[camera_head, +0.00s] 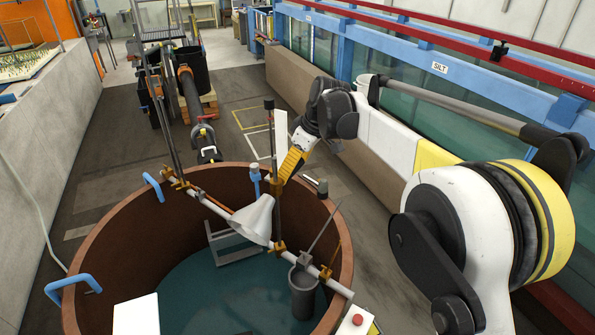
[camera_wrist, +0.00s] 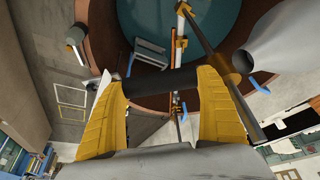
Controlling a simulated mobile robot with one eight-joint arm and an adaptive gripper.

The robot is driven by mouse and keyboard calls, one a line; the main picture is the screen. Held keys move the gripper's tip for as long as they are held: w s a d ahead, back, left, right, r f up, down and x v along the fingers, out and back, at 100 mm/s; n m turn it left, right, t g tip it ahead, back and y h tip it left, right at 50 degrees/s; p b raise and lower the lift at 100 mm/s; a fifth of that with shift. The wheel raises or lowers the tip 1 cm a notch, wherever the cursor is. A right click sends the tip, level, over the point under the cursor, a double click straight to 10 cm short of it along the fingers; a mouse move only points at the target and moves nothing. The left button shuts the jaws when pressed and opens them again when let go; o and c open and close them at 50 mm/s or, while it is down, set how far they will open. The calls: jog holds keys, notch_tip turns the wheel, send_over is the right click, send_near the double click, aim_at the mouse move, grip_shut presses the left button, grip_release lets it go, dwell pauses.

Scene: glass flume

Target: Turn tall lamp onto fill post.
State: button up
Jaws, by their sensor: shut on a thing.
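The tall lamp's conical white shade (camera_head: 252,220) hangs over the round brown tank, tilted down to the left. A tall dark pole (camera_head: 269,118) with a black top stands just beside it. A large pale cone in the wrist view (camera_wrist: 280,38) looks like the same shade. A slim post with a blue body and pale cap (camera_head: 255,178), probably the fill post, stands at the tank's far rim, left of the pole. My gripper (camera_head: 284,172) is at the pole, above the rim. In the wrist view its yellow fingers (camera_wrist: 160,88) are shut on a dark cylindrical part of the lamp (camera_wrist: 160,82).
A grey rail (camera_head: 222,208) with orange clamps crosses the tank (camera_head: 203,180). A grey cup (camera_head: 303,292) and thin rods stand near its right end. A grey step (camera_head: 236,250) is inside the tank. Blue handles (camera_head: 72,284) project left. The glass flume (camera_head: 420,105) runs along the right.

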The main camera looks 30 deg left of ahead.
jog(key=shift+a+r+n, duration=0.1)
jog(key=shift+a+n, duration=0.5)
jog(key=shift+n, duration=0.2)
jog(key=shift+g, duration=0.3)
jog(key=o, duration=1.2)
jog(key=shift+c, duration=0.2)
jog(key=v, duration=1.2)
